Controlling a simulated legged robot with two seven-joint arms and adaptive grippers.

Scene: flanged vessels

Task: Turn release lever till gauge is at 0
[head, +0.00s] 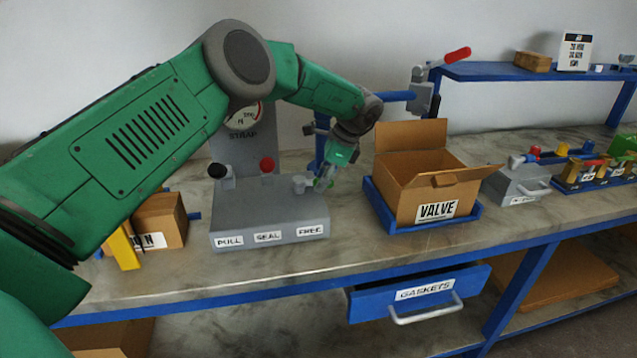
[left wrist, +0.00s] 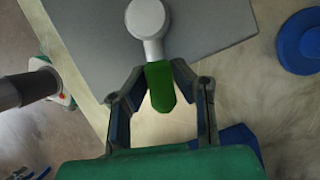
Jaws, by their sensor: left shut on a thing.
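A grey console (head: 269,222) stands on the bench with labels PULL, SEAL and FREE along its front. Behind it a panel carries a round gauge (head: 243,117), partly hidden by my left arm; its needle reading cannot be made out. At the console's right end, above FREE, sits a lever with a light grey round hub (left wrist: 146,18) and a green handle (left wrist: 160,88). My left gripper (head: 325,181) is shut on that handle, with one finger on each side in the left wrist view (left wrist: 162,82). My right gripper is not in view.
A black knob (head: 218,171) and a red knob (head: 267,164) stand on the console's left and middle. A cardboard VALVE box (head: 403,191) in a blue tray stands close right of my gripper. A blue GASKETS drawer (head: 370,306) sticks out below the bench.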

